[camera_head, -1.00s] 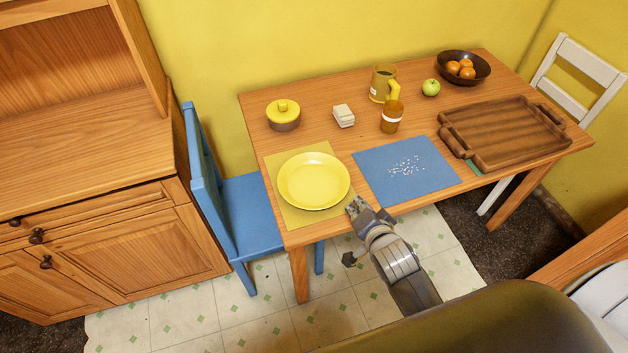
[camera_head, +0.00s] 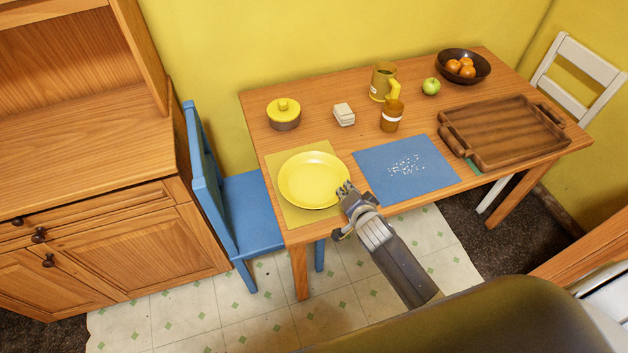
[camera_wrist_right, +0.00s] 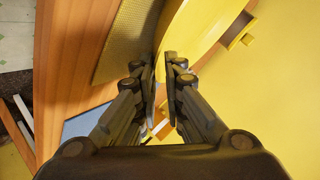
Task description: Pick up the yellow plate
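The yellow plate (camera_head: 312,178) lies flat on a yellow placemat (camera_head: 289,216) at the table's near left corner. My right gripper (camera_head: 345,188) is at the plate's right rim. In the right wrist view, the fingers (camera_wrist_right: 160,75) are close together on either side of the rim of the plate (camera_wrist_right: 192,35), shut on it. The plate shows no clear lift off the mat. My left gripper is not in view.
A blue placemat (camera_head: 405,171) lies right of the plate. A blue chair (camera_head: 240,205) is at left.

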